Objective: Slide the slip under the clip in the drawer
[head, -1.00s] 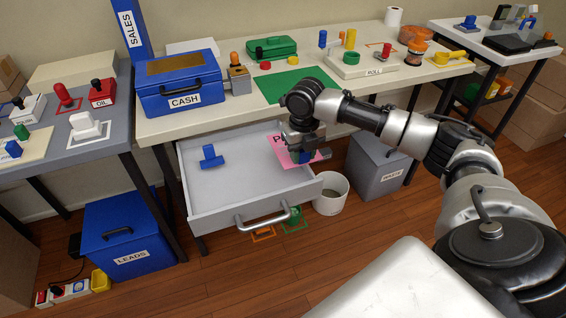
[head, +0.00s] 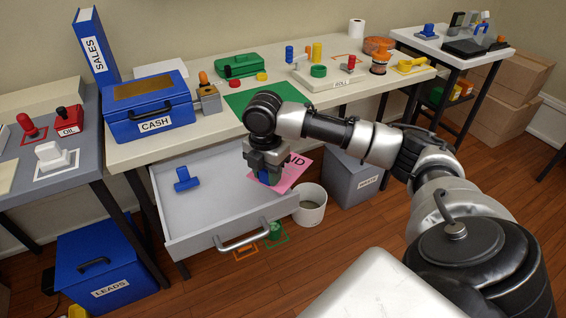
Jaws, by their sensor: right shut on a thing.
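The pink slip (head: 290,171) carries dark letters, of which "ID" shows. My right gripper (head: 267,180) points down over the right part of the open drawer (head: 217,237). It is shut on the slip and hides its left part. A blue piece shows at the fingertips; I cannot tell whether it belongs to the slip. The slip reaches past the drawer's right wall in the picture. The blue clip (head: 185,180) is in the drawer's back left part, apart from the slip and to the left of my right gripper. My left gripper is not in view.
The drawer hangs out below the cream table (head: 220,118), which bears a blue CASH box (head: 150,108) and a green mat (head: 262,95). The drawer floor between clip and gripper is clear.

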